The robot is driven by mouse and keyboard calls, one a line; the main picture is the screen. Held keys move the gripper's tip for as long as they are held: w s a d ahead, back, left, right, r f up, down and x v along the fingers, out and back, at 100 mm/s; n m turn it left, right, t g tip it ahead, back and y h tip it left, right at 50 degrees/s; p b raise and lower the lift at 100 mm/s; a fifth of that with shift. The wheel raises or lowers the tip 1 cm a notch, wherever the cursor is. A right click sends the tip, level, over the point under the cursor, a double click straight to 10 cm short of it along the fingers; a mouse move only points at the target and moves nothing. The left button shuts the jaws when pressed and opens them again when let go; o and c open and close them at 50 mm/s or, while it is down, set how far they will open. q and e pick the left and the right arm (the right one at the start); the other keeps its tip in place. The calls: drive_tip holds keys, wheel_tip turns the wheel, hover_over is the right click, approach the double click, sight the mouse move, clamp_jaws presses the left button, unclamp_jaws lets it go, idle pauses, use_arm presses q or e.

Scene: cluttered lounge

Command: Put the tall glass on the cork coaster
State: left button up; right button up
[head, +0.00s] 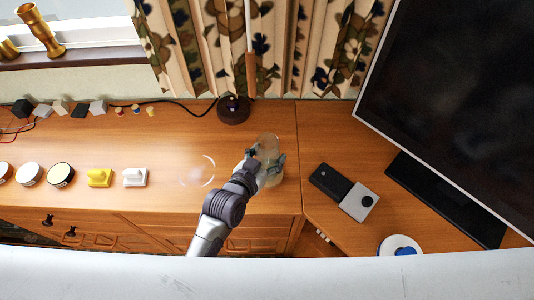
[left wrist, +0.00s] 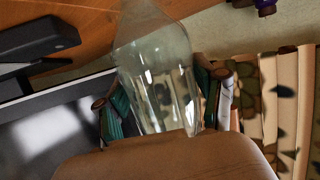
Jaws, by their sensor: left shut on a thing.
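The tall glass (head: 268,145) is clear and stands out faintly against the wooden top in the head view. My left gripper (head: 270,166) is shut on it, with a finger on each side. In the left wrist view the glass (left wrist: 160,75) fills the middle between the two fingers (left wrist: 168,108) and looks tilted in the picture. I cannot tell whether its base touches the wood. I cannot make out a cork coaster in either view. My right gripper is not in view.
A clear round item (head: 197,170) lies left of my gripper. A dark round base (head: 233,109) with a cord stands behind. A black-and-grey device (head: 345,191) and a large screen (head: 455,100) are at right. White (head: 135,177) and yellow (head: 99,177) items sit at left.

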use_arm(q)
drive_tip(key=o, duration=1.1)
drive_tip(key=shift+f, duration=0.1)
drive_tip(key=shift+c, duration=0.2)
drive_tip(key=o, duration=0.4)
drive_tip(key=v, duration=1.2)
drive_tip(key=shift+b, duration=0.3)
